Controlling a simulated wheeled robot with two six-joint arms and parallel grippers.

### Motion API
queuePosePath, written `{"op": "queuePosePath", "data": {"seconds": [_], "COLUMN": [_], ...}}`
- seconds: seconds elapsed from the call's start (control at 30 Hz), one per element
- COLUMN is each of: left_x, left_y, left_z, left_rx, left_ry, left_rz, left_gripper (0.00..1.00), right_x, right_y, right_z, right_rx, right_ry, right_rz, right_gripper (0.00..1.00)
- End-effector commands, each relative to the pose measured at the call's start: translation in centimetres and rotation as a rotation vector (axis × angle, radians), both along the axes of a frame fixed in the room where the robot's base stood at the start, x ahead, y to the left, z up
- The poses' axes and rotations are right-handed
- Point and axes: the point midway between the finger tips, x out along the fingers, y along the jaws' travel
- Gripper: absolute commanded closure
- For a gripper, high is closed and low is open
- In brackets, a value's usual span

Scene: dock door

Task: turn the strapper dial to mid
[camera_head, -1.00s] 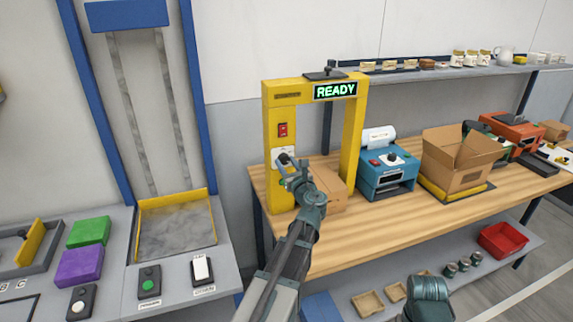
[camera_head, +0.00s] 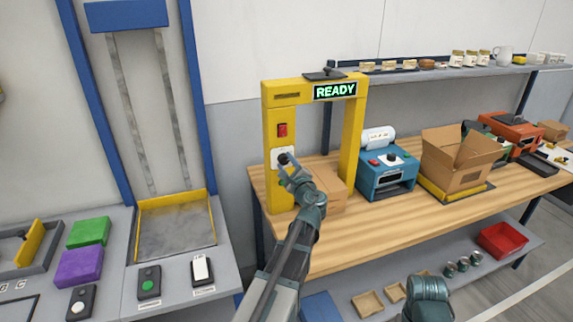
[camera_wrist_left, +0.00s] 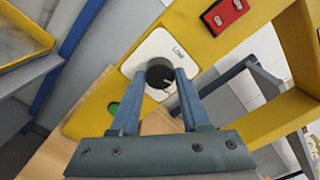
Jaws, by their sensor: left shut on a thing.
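The strapper is a yellow frame (camera_head: 354,135) on the bench with a lit "READY" display (camera_head: 335,91). Its black round dial (camera_wrist_left: 160,73) sits on a white plate (camera_wrist_left: 150,48) marked "LOW"; other marks are hidden or unreadable. A small pale mark shows on the dial's lower right side in the wrist view. My left gripper (camera_wrist_left: 161,77) is shut on the dial, one finger on each side. In the head view the left gripper (camera_head: 285,165) reaches the white plate and partly covers the dial.
A red switch (camera_head: 282,130) is above the dial, and a green button (camera_wrist_left: 113,108) is partly hidden by a finger. A cardboard box (camera_head: 328,188) stands within the frame. A blue machine (camera_head: 388,178) and an open carton (camera_head: 460,165) stand to the right.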

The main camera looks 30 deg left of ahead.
Motion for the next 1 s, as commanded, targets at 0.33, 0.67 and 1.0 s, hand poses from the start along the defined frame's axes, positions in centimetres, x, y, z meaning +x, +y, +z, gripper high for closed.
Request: {"op": "queuePosePath", "data": {"seconds": [0.33,0.67,1.0], "left_x": [-0.06,-0.08,-0.09], "left_y": [-0.01,-0.01,-0.01], "left_z": [-0.03,-0.03,-0.04], "left_rx": [-0.088,-0.105,-0.104], "left_ry": [-0.101,-0.121,-0.12], "left_rz": [0.001,0.001,0.001], "left_gripper": [1.0,1.0,0.38], "right_x": [0.0,0.0,0.0], "right_y": [0.0,0.0,0.0], "right_z": [0.0,0.0,-0.01], "right_rx": [0.0,0.0,0.0], "right_ry": [0.0,0.0,0.0], "right_rz": [0.0,0.0,0.0], "right_gripper": [0.5,0.5,0.5]}}
